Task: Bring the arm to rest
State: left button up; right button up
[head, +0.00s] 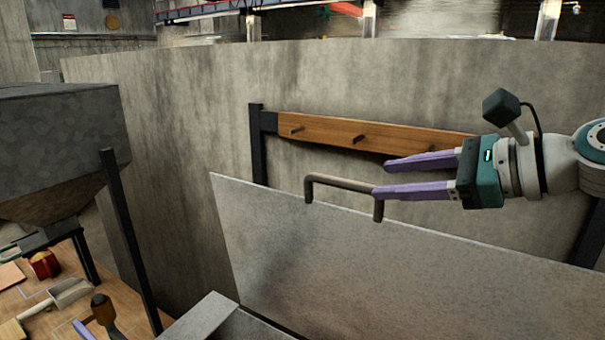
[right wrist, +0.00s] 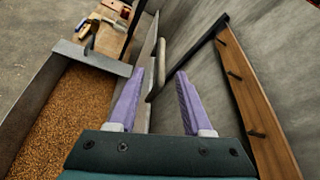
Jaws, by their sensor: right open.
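My right gripper (head: 381,178) comes in from the right in the head view, with its purple fingers spread and pointing left. Its lower finger overlaps the right end of a bar handle (head: 338,181) on the top edge of a grey metal panel (head: 330,255). In the right wrist view the handle (right wrist: 161,62) shows between and beyond the fingertips of the open gripper (right wrist: 155,84). The fingers hold nothing; I cannot tell whether one touches the handle.
A wooden peg rail (head: 385,137) runs along the concrete wall behind the gripper. A trough of grain (right wrist: 80,110) lies left in the wrist view. A table (head: 30,325) at lower left carries a scoop (head: 68,293) and other tools, under a grey hopper (head: 60,135).

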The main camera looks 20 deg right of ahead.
dwell(0.3)
jog(key=s+a+f+n+g+h, duration=0.2)
jog(key=s+a+f+n+g, duration=0.4)
jog(key=s+n, duration=0.5)
jog(key=s+a+f+n+g+h, duration=0.2)
jog(key=s+a+f+n, duration=0.3)
jog(key=s+f+n, duration=0.45)
jog(key=s+d+r+n+h, duration=0.1)
jog(key=s+r+n+h, duration=0.15)
jog(key=s+n, duration=0.45)
notch_tip(320, 180, up, 14)
jog(key=p, duration=1.4)
jog(key=shift+w+d+r+g, duration=0.25)
jog(key=shift+w+g, duration=0.1)
jog(key=shift+g, duration=0.05)
